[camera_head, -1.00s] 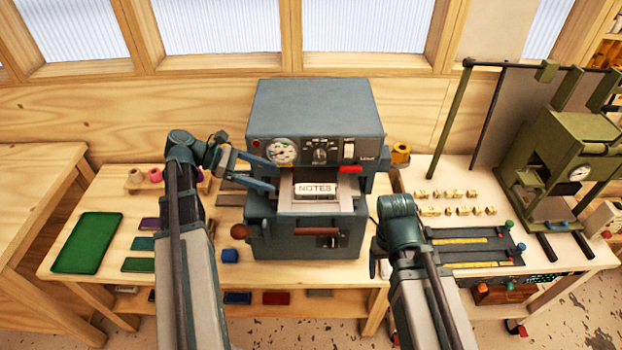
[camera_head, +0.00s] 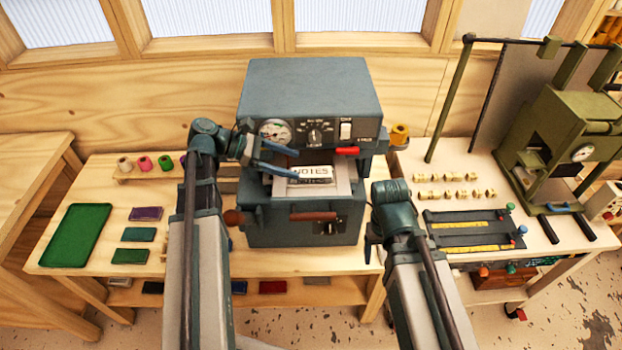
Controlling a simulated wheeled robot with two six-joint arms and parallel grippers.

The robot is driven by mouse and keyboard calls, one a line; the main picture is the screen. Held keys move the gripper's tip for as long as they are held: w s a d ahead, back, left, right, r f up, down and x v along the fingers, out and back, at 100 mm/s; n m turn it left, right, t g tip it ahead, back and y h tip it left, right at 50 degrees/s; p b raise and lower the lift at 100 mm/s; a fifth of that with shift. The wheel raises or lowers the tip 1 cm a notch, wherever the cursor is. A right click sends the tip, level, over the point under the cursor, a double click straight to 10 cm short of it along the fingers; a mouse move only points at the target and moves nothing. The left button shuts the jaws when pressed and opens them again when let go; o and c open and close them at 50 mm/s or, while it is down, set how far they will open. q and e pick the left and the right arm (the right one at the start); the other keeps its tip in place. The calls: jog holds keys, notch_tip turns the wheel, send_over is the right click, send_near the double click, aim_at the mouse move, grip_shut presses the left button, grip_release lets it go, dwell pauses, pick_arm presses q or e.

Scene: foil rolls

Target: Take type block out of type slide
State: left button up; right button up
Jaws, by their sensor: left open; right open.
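The type block (camera_head: 312,171), a pale block marked NOTES, sits on the type slide (camera_head: 341,186) in the front opening of the blue-grey foil press (camera_head: 310,92). My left gripper (camera_head: 296,161) is open at the block's left end, one finger near its back edge and the other by its front left corner. I cannot tell if the fingers touch it. My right gripper (camera_head: 371,240) is open, low at the press's front right corner, mostly hidden by its own wrist, and holds nothing visible.
A red handle (camera_head: 347,151) juts out just above the slide on the right. A green tray (camera_head: 77,235) and coloured pads (camera_head: 139,234) lie on the bench at left. Brass pieces (camera_head: 455,193), a dark rack (camera_head: 475,231) and a green press (camera_head: 574,135) are at right.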

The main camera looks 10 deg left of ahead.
aim_at(307, 171)
pick_arm(q)
jog(key=shift+s+f+b+x, duration=0.15)
jog(key=shift+b+x, duration=0.35)
jog(key=shift+x, duration=0.35)
jog(key=shift+s+f+b+x, duration=0.15)
jog(key=shift+b+x, duration=0.3)
jog(key=shift+x, duration=0.35)
jog(key=shift+s+f+b+x, duration=0.15)
jog(key=shift+b+x, duration=0.35)
jog(key=shift+x, duration=0.35)
jog(key=shift+w+d, duration=0.1)
jog(key=shift+w, duration=0.1)
grip_shut()
